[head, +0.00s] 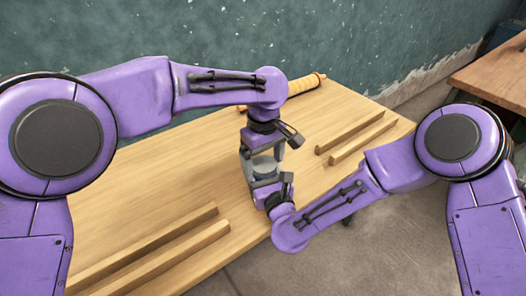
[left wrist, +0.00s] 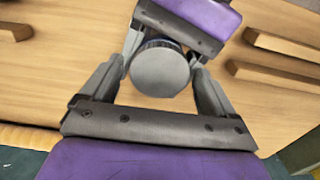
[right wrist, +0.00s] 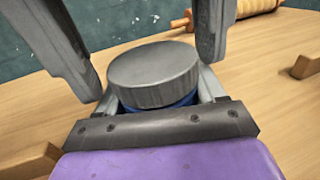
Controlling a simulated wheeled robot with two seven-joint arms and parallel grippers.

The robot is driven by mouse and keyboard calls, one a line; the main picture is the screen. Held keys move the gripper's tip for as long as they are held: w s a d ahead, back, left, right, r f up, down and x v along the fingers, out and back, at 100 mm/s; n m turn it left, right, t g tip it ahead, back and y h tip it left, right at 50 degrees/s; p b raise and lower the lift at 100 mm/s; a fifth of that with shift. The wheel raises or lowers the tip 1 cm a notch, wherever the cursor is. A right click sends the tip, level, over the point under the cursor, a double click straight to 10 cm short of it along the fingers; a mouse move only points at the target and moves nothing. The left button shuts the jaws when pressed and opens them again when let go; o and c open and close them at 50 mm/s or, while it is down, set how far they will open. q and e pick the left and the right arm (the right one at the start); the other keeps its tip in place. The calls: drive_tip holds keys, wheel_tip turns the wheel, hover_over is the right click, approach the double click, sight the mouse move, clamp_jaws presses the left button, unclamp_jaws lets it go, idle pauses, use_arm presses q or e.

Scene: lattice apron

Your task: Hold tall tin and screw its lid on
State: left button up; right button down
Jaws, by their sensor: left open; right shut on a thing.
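The tall tin shows as a blue band (right wrist: 165,107) under its grey ribbed lid in the right wrist view; the rest of its body is hidden. The round grey lid (left wrist: 160,72) sits on top of the tin, and it shows in the head view (head: 264,161). I cannot tell how tightly it is seated. My right gripper (head: 266,176) is shut on the tin below the lid. My left gripper (left wrist: 157,76) points down from above and is open, its fingers on either side of the lid with gaps showing.
Two wooden strips lie at the table's (head: 150,170) front left and two more (head: 355,140) at the right. A rolling-pin-like roll (head: 305,84) lies at the back, partly behind my left arm. Another table (head: 495,75) stands at the far right.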

use_arm(q)
drive_tip(key=c, duration=1.1)
drive_tip(key=m, duration=0.9)
drive_tip(key=shift+m, duration=0.4)
drive_tip(key=o, duration=1.2)
